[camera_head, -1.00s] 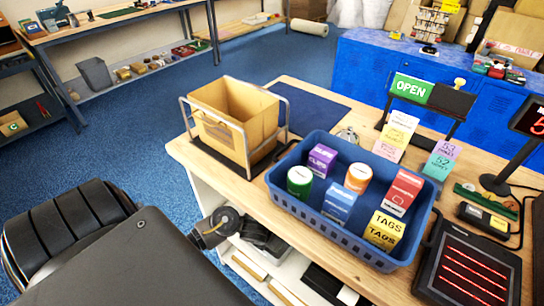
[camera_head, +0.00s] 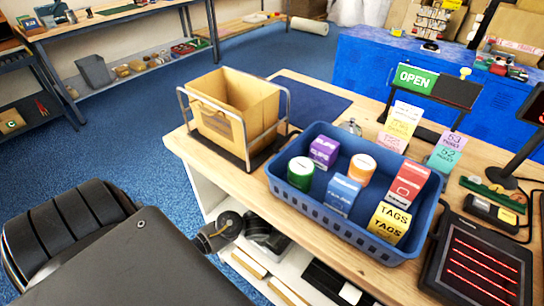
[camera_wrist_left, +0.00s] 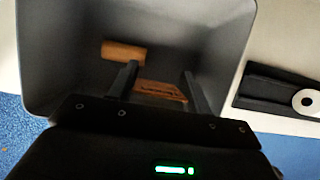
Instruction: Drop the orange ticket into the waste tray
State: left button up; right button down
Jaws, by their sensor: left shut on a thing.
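In the left wrist view my left gripper (camera_wrist_left: 159,76) reaches into a dark grey open bin, which looks like the waste tray (camera_wrist_left: 205,35). An orange-brown piece (camera_wrist_left: 162,92), likely the orange ticket, sits between the two fingers, and the gripper is shut on it. The tray's walls stand around the fingers. Another orange-brown piece (camera_wrist_left: 123,50) lies beyond the left finger, inside the tray.
A wooden counter (camera_head: 238,180) carries a blue crate (camera_head: 335,225) with several small cartons, a tan box in a wire frame (camera_head: 238,112), an OPEN sign (camera_head: 415,78) and a red-lit device (camera_head: 478,265). Blue floor (camera_head: 130,130) lies open to the left.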

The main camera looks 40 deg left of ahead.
pick_arm(q)
jog(key=shift+f, duration=0.25)
jog(key=shift+f+b, duration=0.4)
jog(key=shift+b, duration=0.15)
jog(key=o, duration=0.7)
jog(key=shift+r, duration=0.15)
